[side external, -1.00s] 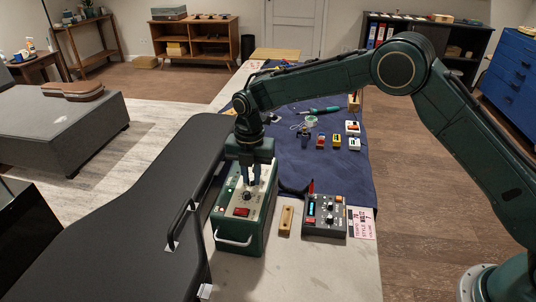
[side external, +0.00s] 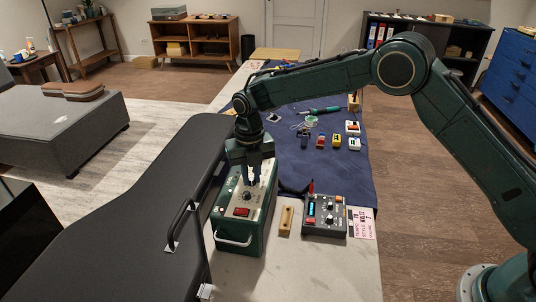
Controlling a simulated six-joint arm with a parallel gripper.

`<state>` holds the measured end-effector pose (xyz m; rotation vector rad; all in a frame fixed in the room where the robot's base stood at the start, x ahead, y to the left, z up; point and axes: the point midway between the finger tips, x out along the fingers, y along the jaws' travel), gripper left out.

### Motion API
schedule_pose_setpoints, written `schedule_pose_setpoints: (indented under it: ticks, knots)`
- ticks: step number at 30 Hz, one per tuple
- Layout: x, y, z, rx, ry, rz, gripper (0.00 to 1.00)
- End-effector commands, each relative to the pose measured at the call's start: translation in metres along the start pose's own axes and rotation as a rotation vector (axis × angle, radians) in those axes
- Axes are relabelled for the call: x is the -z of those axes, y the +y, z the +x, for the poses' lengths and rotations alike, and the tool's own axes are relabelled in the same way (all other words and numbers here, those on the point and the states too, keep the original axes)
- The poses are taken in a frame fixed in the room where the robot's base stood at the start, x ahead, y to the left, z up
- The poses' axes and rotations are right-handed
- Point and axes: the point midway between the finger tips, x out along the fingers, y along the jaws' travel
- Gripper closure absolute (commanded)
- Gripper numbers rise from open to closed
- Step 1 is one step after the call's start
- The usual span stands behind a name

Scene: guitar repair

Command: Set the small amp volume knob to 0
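The small amp is a dark green box (side external: 250,238) with a pale top panel and a white front handle, standing on the bench in the side external view. A dark round knob (side external: 247,196) sits on its top panel, behind a red switch (side external: 242,212). My gripper (side external: 252,184) points down over the panel, with its fingertips at the knob's far edge in the picture. A narrow gap shows between the fingers. I cannot tell whether they touch the knob. The knob's pointer and scale are too small to read.
A dark pedal unit with small knobs (side external: 325,228) and a wooden block (side external: 286,220) lie right of the amp. A black case with a handle (side external: 165,200) stands close on the left. Small pedals (side external: 337,141) and tools lie on the blue mat (side external: 345,180) behind.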

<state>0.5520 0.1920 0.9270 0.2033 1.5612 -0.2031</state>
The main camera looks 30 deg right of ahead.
Motion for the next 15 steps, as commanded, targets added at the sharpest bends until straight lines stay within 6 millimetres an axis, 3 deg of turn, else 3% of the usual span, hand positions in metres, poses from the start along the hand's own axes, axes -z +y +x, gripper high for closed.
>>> schedule_pose_setpoints:
  ticks: [15]
  knots:
    - [0.0,0.0,0.0001,0.0,0.0,0.06,0.75]
